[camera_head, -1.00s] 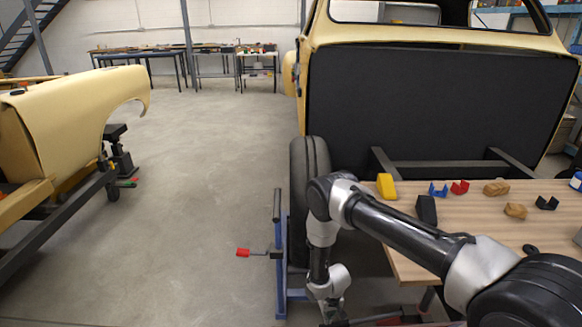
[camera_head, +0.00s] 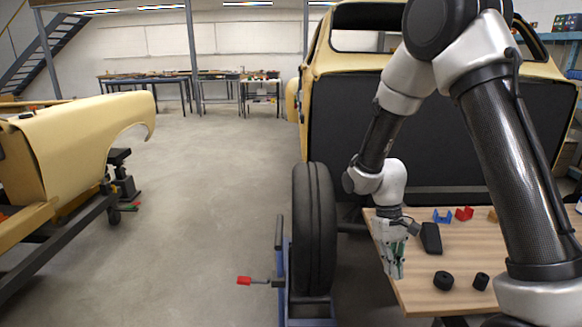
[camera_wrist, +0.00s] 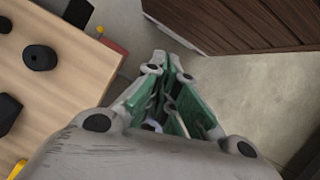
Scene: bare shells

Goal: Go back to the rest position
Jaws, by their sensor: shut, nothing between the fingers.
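My gripper (camera_head: 394,262) hangs pointing down at the left edge of the wooden table in the head view. Its green-lined fingers are shut with nothing between them. In the wrist view my gripper (camera_wrist: 170,75) shows its fingers together, with bare floor and a dark wooden surface beyond. My arm rises from the lower right, bends high at the top of the head view and comes down to the wrist, covering part of the table.
The table (camera_head: 420,290) holds a black block (camera_head: 431,238), a black ring (camera_head: 443,280), a small black cylinder (camera_head: 481,281), a blue bracket (camera_head: 442,216) and a red bracket (camera_head: 464,213). A tyre (camera_head: 314,230) on a blue stand is left of it. Open floor (camera_head: 215,200) lies further left.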

